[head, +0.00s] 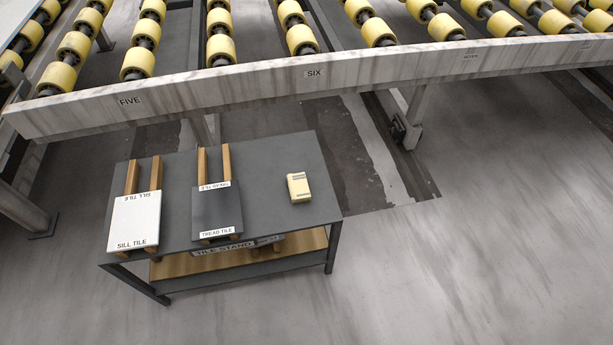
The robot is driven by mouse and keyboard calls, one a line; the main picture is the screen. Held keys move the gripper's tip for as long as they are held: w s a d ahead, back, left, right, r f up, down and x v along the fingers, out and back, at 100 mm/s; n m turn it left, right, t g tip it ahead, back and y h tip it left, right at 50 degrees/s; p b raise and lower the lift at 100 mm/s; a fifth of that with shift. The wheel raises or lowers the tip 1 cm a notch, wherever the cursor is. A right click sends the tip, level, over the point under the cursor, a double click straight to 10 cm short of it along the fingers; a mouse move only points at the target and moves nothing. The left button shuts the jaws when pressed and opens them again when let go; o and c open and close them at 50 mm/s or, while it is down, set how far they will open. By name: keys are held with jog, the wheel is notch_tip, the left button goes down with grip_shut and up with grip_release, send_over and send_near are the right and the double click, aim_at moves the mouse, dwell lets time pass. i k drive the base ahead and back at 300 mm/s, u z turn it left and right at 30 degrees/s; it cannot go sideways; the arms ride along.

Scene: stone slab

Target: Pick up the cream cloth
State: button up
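A small cream item (298,187) with darker bands near its ends lies on the right part of a dark grey table top (268,205). It looks like a compact block or folded bundle. It is the only thing on the table that could be the cream cloth, but I cannot tell its material. Nothing lies on it, and clear table surrounds it. My gripper is not in view.
Left of it, a dark tread tile (216,212) and a white sill tile (134,218) rest on wooden strips. A lower wooden shelf (300,245) sits beneath. A roller conveyor's pale beam (230,90) runs behind the table. The floor (450,270) is open at front and right.

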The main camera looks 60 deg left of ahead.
aim_at(300, 192)
jog(key=u, duration=2.35)
jog(key=k, duration=0.4)
jog(key=u, duration=1.75)
jog(key=i, duration=0.9)
jog(key=z, duration=0.5)
jog(key=i, duration=0.7)
jog(key=z, duration=0.9)
jog(key=i, duration=0.3)
jog(key=z, duration=0.3)
